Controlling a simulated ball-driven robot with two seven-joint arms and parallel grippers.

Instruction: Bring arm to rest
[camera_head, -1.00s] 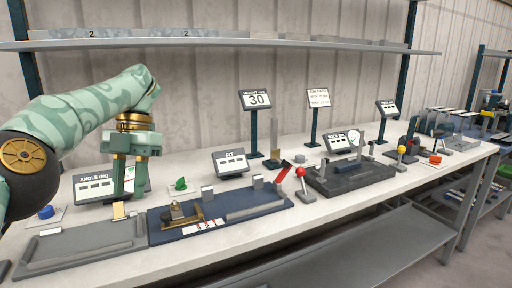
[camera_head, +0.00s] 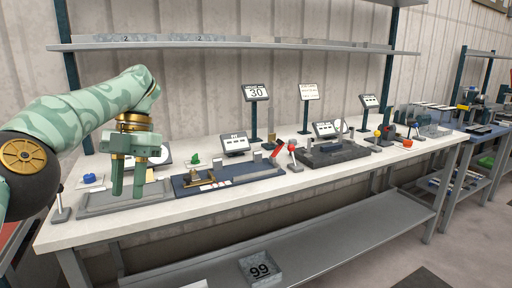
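My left arm comes in from the left, green with a wavy pattern. Its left gripper (camera_head: 128,190) points down above the grey tray (camera_head: 100,202) at the left end of the bench. Its two green fingers stand apart with a gap between them, and nothing shows in the gap. The fingers cover part of the tray and part of a display behind it. My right arm and gripper are not in view.
The white bench (camera_head: 245,192) carries a blue fixture (camera_head: 230,178), a dark fixture (camera_head: 330,155), red-knobbed lever (camera_head: 291,149), displays and a blue knob (camera_head: 89,178). A shelf (camera_head: 240,46) runs above. A bin marked 99 (camera_head: 261,268) sits on the lower shelf.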

